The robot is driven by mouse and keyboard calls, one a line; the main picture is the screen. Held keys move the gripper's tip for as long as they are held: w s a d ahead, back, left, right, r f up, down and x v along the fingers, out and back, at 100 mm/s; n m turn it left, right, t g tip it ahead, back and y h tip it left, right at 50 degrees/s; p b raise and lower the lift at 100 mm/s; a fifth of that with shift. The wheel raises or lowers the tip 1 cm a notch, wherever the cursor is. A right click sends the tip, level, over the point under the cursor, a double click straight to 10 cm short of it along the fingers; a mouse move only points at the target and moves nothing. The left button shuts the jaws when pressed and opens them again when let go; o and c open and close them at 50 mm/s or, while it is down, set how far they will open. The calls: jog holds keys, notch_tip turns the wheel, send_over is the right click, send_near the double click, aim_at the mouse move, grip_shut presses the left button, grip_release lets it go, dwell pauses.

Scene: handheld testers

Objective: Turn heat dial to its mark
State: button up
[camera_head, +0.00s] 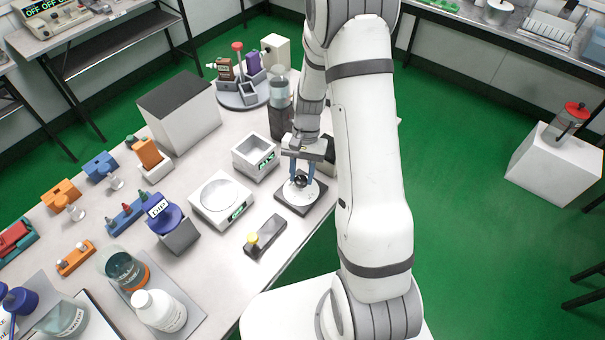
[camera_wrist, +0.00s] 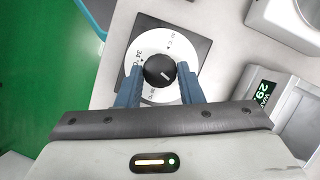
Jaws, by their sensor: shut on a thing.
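The heat dial is a black knob (camera_wrist: 160,71) with a white pointer line, set on a round white scale (camera_wrist: 150,42) with printed marks on a dark square base (camera_wrist: 196,23). In the wrist view the pointer line aims to the upper right. The dial base also shows in the head view (camera_head: 290,203), near the right edge of the bench. My gripper (camera_wrist: 160,75) is over the dial, its two blue fingers on either side of the knob and shut on it. In the head view my gripper (camera_head: 302,180) partly hides the knob.
A dark jar (camera_head: 281,120) stands behind. Bottles and holders crowd the bench's left.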

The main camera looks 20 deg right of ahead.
jog(key=shift+w+a+n+h+b, duration=0.1)
jog(key=shift+n+h, duration=0.15)
jog(key=shift+n, duration=0.4)
jog(key=shift+s+a+n+h+b, duration=0.1)
jog(key=shift+n+h+b, duration=0.1)
jog(key=shift+n, duration=0.4)
jog(key=shift+w+n+h+b, duration=0.1)
jog(key=shift+n+h, duration=0.15)
jog(key=shift+n, duration=0.4)
jog(key=o, duration=1)
jog(key=shift+c, duration=0.2)
jog(key=v, duration=0.7)
jog(key=shift+w+r, duration=0.25)
jog(key=shift+r, duration=0.05)
